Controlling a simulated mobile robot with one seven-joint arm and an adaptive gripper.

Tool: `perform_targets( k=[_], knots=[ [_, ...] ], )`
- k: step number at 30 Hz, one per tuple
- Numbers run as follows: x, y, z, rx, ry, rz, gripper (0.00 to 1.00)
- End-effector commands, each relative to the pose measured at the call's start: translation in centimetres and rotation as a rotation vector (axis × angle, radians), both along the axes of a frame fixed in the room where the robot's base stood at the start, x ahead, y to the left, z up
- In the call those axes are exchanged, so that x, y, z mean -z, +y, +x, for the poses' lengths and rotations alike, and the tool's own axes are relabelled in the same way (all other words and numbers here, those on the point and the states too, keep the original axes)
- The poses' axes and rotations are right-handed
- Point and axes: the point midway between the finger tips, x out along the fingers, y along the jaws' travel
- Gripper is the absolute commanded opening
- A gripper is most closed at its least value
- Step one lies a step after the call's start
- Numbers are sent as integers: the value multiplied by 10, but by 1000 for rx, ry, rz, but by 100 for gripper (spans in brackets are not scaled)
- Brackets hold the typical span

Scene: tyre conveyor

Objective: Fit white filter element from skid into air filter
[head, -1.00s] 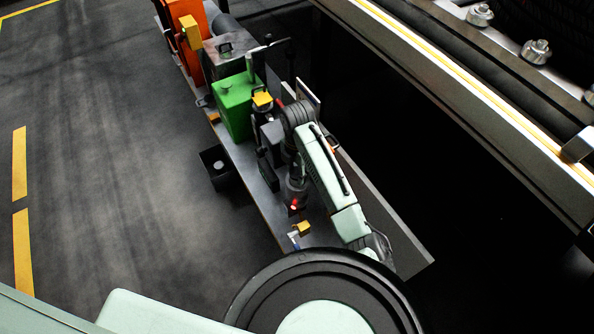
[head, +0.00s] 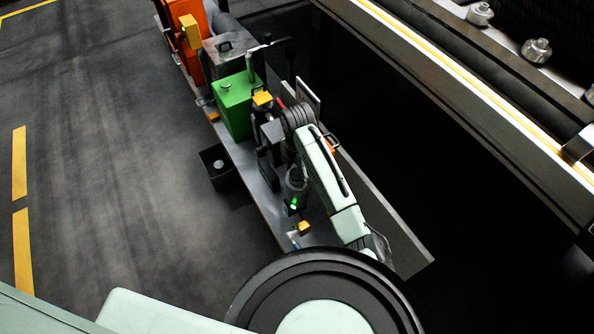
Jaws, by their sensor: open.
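My arm reaches over a long grey skid (head: 268,215) in the head view. Its pale link runs up to a black ribbed joint. My gripper (head: 271,160) seems to be the dark, small shape just left of that joint; it is open, and its fingers are hard to make out. No white filter element can be told for sure; my arm hides part of the skid. I cannot tell which part is the air filter. A grey cylinder (head: 297,180) stands beside my arm, with a green light (head: 293,206) at its foot.
A green box (head: 234,106), a dark grey box (head: 227,63) and an orange unit (head: 187,48) stand farther up the skid. A small yellow block (head: 304,228) is near its close end. A black open bin (head: 216,166) adjoins its left side. The floor left is clear.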

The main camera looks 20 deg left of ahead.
Motion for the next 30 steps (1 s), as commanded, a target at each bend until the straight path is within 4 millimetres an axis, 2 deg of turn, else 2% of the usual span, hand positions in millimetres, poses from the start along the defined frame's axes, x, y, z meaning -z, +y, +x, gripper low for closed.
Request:
perform_targets(
  k=[4,7,16,19,24,30],
  knots=[
    [-7,0,1,-1,-2,0,57],
    [-21,0,1,-2,-3,1,57],
    [-91,-1,2,-2,-5,-3,57],
    [-108,-1,1,-1,-5,-4,57],
    [-121,0,1,0,-2,-1,57],
    [-124,0,0,0,0,0,57]
  ],
)
